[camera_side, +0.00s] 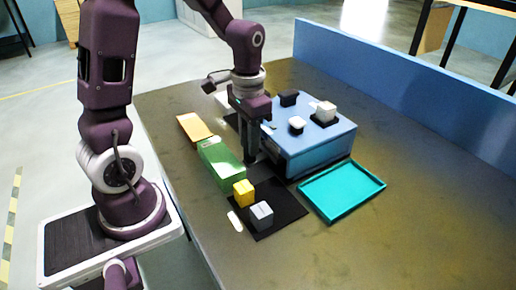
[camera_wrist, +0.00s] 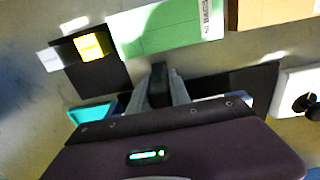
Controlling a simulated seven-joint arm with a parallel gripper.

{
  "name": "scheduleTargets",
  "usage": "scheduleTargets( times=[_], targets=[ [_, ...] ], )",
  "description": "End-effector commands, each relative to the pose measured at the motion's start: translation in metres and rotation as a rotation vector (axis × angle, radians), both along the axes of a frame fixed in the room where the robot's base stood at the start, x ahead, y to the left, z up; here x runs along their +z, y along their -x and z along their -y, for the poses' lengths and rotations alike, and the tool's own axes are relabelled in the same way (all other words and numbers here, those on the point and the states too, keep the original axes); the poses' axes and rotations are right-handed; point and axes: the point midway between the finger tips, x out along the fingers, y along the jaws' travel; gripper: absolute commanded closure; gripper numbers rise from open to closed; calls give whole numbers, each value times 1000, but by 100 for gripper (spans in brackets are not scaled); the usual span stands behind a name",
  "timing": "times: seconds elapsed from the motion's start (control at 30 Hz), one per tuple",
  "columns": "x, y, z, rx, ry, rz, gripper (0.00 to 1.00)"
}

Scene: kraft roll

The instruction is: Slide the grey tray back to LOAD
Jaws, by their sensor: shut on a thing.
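My gripper (camera_side: 250,159) is low over the table, between the green box and the blue box. In the wrist view its fingers (camera_wrist: 159,78) are closed on a small dark upright piece (camera_wrist: 158,92). A flat dark tray-like slab (camera_side: 283,211) lies in front of the gripper, and it also shows at the wrist view's upper left (camera_wrist: 103,75). A yellow cube (camera_side: 243,192) and a grey cube (camera_side: 262,213) stand on it. I cannot tell whether the held piece joins this slab. No LOAD lettering is readable; a white label (camera_side: 235,222) lies beside the slab.
A green box (camera_side: 222,165) and an orange box (camera_side: 193,129) line the left side. A blue box (camera_side: 310,155), bearing dark pieces and a white cube, stands right of the gripper. A teal tray (camera_side: 342,190) lies nearer. Another dark patch (camera_wrist: 240,82) shows in the wrist view.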

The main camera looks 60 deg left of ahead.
Motion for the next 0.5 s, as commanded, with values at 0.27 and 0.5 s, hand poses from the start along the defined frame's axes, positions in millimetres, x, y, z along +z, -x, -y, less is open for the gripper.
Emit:
scheduleTargets(
  times=[0.27, 0.5],
  targets=[
    [1, -1, -75, 9, -2, 4, 100],
    [1, -1, -132, 6, -3, 4, 100]
  ],
)
